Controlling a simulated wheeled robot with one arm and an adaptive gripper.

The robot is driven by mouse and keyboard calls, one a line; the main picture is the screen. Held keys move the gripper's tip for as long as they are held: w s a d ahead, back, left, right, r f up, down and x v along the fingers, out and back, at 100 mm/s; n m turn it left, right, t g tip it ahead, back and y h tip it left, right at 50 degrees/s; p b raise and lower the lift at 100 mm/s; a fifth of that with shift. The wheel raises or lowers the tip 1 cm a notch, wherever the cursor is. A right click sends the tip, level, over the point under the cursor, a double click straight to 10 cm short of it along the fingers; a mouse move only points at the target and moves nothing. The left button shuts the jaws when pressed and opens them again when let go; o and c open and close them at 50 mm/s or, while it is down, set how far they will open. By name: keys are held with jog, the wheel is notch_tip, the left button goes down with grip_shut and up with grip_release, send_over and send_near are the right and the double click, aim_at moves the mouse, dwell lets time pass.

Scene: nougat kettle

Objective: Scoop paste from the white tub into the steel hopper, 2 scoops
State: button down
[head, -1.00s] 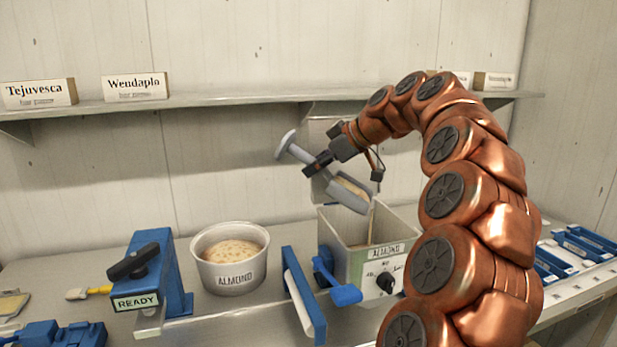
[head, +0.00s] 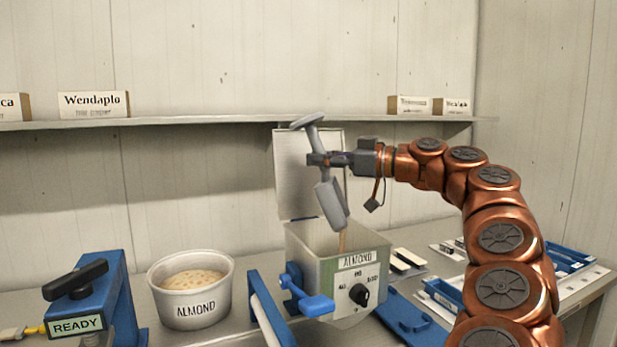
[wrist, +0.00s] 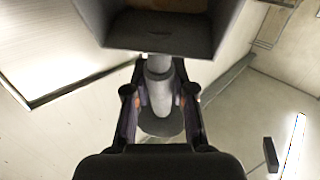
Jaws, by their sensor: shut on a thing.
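The white tub (head: 198,310) labelled ALMOND stands on the counter at the left with pale, speckled paste (head: 190,280) in it. The steel hopper (head: 350,268), also labelled ALMOND, stands to its right with its lid (head: 309,180) up. My gripper (head: 318,159) is shut on the handle of a grey scoop (head: 331,203) above the hopper.
A blue device with a READY sign (head: 77,326) stands left of the tub. A blue lever (head: 312,303) and a black knob (head: 359,294) stick out from the hopper front. Blue trays (head: 410,318) lie to the right. A shelf (head: 180,122) runs along the wall behind.

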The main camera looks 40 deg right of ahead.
jog(key=s+d+r+m+t+y+b, duration=0.1)
jog(key=s+d+r+t+b, duration=0.2)
jog(key=s+t+b, duration=0.2)
jog(key=shift+s+d+t+y+b, duration=0.2)
jog(key=shift+d+t+y+b, duration=0.1)
jog(key=shift+d, duration=0.1)
jog(key=shift+r, duration=0.15)
dwell(0.4)
notch_tip(320, 180, up, 6)
jog(key=n+g+h+p, duration=0.1)
jog(key=g+h+p, duration=0.1)
jog(key=g+p, duration=0.3)
jog(key=g+h+p, duration=0.3)
jog(key=g+p, duration=0.2)
jog(key=p, duration=0.8)
jog(key=n+g+h+p, duration=0.1)
jog(key=g+h+p, duration=0.2)
jog(key=g+p, duration=0.3)
jog(key=shift+s+n+p, duration=0.1)
jog(key=shift+n+p, duration=0.2)
jog(key=shift+p, duration=1.7)
